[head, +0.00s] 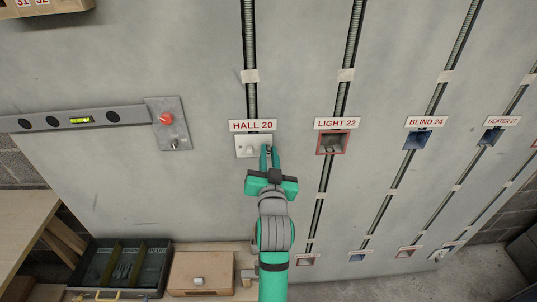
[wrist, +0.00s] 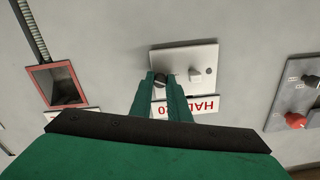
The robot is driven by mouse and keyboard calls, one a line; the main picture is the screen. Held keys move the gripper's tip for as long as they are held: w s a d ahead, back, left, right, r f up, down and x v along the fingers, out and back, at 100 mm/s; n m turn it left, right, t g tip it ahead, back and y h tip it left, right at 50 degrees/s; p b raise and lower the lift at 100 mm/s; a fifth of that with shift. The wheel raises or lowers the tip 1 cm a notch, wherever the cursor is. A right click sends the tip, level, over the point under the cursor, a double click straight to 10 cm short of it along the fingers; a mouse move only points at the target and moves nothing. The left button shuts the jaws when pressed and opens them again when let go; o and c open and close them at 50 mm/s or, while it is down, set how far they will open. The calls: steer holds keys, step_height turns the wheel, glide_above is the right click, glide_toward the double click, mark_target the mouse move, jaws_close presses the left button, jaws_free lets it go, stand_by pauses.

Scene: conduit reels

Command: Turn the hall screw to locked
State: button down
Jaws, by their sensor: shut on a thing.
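The white hall plate (head: 242,141) is on the grey wall under the HALL 20 label (head: 253,126). In the wrist view the plate (wrist: 185,53) carries a small white knob (wrist: 203,75) and the dark, round hall screw (wrist: 160,81). My gripper (head: 269,149) reaches the right side of the plate. In the wrist view its two green fingers are shut on the screw, one on each side. The fingers partly hide the screw, and I cannot tell which way it is turned.
The red-framed LIGHT 22 box (head: 345,142) is just right of my gripper. A metal plate with a red button (head: 166,118) and a spirit level (head: 82,120) are to the left. A toolbox (head: 121,288) and a wooden box (head: 199,287) stand below.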

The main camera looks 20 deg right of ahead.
steer(key=m, duration=0.6)
steer(key=shift+m, duration=0.3)
steer(key=m, duration=0.5)
steer(key=shift+m, duration=0.3)
steer(key=c, duration=1.7)
jaws_free()
steer(key=shift+o, duration=0.2)
steer(key=v, duration=1)
steer(key=shift+s, duration=0.4)
